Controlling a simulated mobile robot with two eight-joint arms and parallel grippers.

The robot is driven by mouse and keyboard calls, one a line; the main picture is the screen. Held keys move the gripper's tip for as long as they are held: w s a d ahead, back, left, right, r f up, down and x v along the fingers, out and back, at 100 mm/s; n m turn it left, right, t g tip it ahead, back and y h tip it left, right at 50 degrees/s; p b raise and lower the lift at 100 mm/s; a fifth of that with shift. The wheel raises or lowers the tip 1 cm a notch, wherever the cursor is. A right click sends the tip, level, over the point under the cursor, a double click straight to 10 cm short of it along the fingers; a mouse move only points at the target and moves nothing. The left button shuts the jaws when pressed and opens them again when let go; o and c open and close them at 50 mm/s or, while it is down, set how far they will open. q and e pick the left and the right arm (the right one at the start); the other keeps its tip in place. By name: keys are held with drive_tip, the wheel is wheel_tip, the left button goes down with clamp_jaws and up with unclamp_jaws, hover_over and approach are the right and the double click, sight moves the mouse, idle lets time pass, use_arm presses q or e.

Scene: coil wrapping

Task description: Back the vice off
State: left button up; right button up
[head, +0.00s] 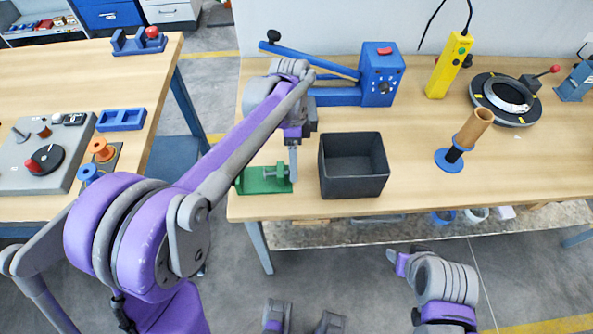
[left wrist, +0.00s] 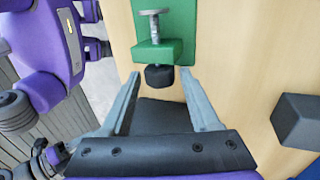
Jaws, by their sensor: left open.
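The green vice (head: 262,181) sits at the front left edge of the right-hand table. In the left wrist view its green body (left wrist: 165,50) shows at the top, with a metal screw that has a round grey pad at one end and a black knob (left wrist: 159,76) at the other. My left gripper (head: 293,165) points down at the vice's right end. Its fingers are open, and the knob shows between their tips (left wrist: 160,73) with gaps on both sides. I cannot tell the tips' height relative to the knob. My right arm is at the bottom right; its jaws are unclear.
A black open bin (head: 354,192) stands just right of my left gripper. A blue lever machine (head: 379,88) is behind it. A blue stand with a brown tube (head: 472,130), a yellow pendant (head: 449,66) and a black ring fixture (head: 506,114) are further right. A second table (head: 60,75) is left.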

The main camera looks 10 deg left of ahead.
use_arm(q)
drive_tip(key=c, duration=0.8)
drive_tip(key=shift+s+d+r+t+y+p, duration=0.15)
drive_tip(key=shift+t+p, duration=0.1)
drive_tip(key=shift+t, duration=0.2)
drive_tip(key=shift+s+a+t+y+p, duration=0.1)
drive_tip(key=shift+s+t+y+p, duration=0.1)
drive_tip(key=shift+t, duration=0.25)
drive_tip(key=shift+t+y, duration=0.25)
drive_tip(key=shift+t, duration=0.65)
drive_tip(key=shift+s+d+t+p, duration=0.15)
drive_tip(key=shift+s+t+p, duration=0.25)
drive_tip(key=shift+t, duration=0.6)
drive_tip(key=shift+t+y, duration=0.5)
drive_tip(key=shift+t, duration=0.2)
